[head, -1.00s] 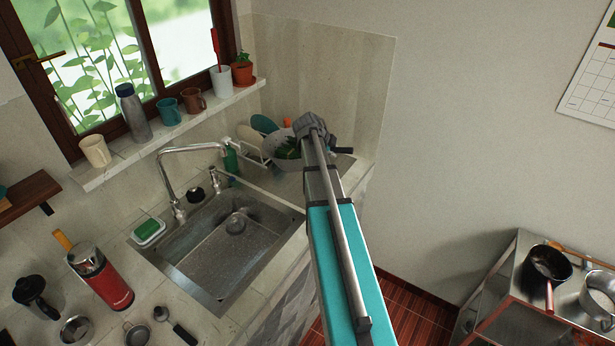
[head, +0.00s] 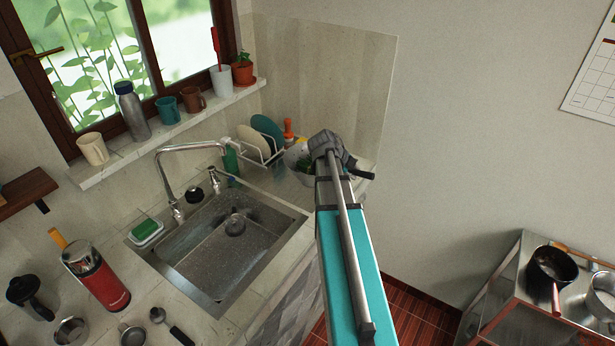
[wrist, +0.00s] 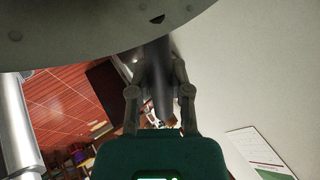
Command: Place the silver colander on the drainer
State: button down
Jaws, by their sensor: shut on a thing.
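The silver colander (head: 295,155) is at the far right end of the counter, beside the dish rack, partly hidden by my gripper. Something green shows inside it. My gripper (head: 328,148) is shut on the colander's dark handle, which also runs between the fingers in the wrist view. What looks like the drainer, a white rack (head: 264,157), stands left of the colander with a cream and a teal plate upright in it. I cannot tell whether the colander touches the counter.
The sink (head: 290,232) with its tall tap (head: 165,170) lies in front and left of the rack. An orange-topped bottle (head: 288,130) stands behind the colander. The wall is close behind. A metal cart (head: 500,290) with pans is at lower right.

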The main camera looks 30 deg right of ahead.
jog(key=shift+f+b, duration=0.7)
jog(key=shift+f, duration=0.15)
